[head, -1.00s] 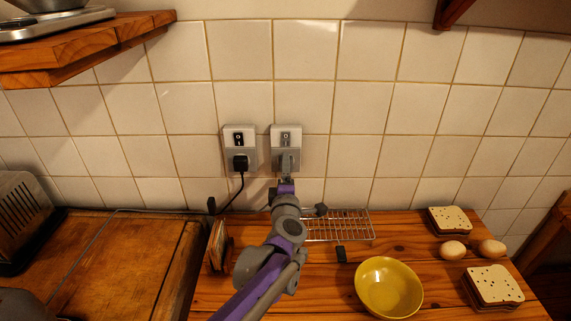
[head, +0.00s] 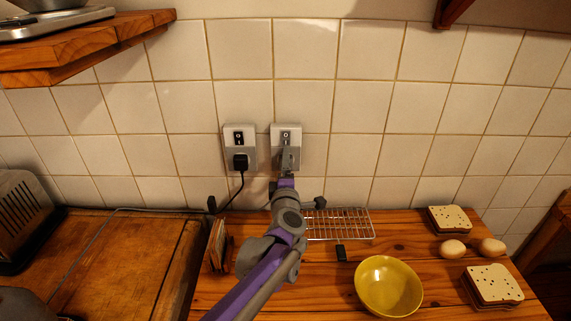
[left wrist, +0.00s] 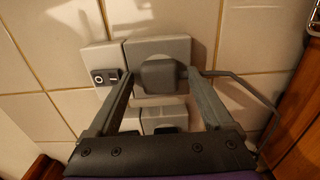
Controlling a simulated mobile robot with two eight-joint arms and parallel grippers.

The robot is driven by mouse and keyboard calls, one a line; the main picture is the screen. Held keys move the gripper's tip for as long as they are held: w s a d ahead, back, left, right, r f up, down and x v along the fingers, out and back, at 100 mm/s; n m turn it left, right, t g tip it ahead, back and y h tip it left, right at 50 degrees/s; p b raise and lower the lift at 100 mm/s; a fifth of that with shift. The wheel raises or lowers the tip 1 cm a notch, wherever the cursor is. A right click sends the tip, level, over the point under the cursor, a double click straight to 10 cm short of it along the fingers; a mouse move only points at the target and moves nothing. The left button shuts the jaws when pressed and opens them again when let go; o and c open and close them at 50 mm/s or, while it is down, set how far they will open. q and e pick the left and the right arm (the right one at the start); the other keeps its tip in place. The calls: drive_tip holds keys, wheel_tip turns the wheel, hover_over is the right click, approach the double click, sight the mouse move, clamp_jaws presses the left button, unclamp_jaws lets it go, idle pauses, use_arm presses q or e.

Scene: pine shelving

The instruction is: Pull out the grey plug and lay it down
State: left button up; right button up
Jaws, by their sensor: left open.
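The grey plug (left wrist: 158,76) sits in the right-hand wall socket (head: 286,137), which has a black switch above the plug. In the left wrist view, a grey cord (left wrist: 240,80) leaves the plug on the right and curves away. My left gripper (left wrist: 161,85) is open, with one finger on each side of the plug. Small gaps seem to show between the fingers and the plug. In the head view my left gripper (head: 287,166) is in front of the socket and largely hides the plug. My right gripper is not in view.
A second socket with a black plug (head: 240,163) and black cord is close on the left. Below are a wire rack (head: 345,222), a small black object (head: 341,253) and a yellow bowl (head: 388,286). Bread (head: 493,284) and eggs (head: 453,249) are at right. Bare wood shows around the bowl.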

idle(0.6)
use_arm(q)
clamp_jaws()
idle(0.4)
drive_tip(key=s, duration=0.6)
drive_tip(key=shift+b, duration=0.4)
idle(0.6)
drive_tip(key=shift+s+f, duration=0.1)
idle(0.3)
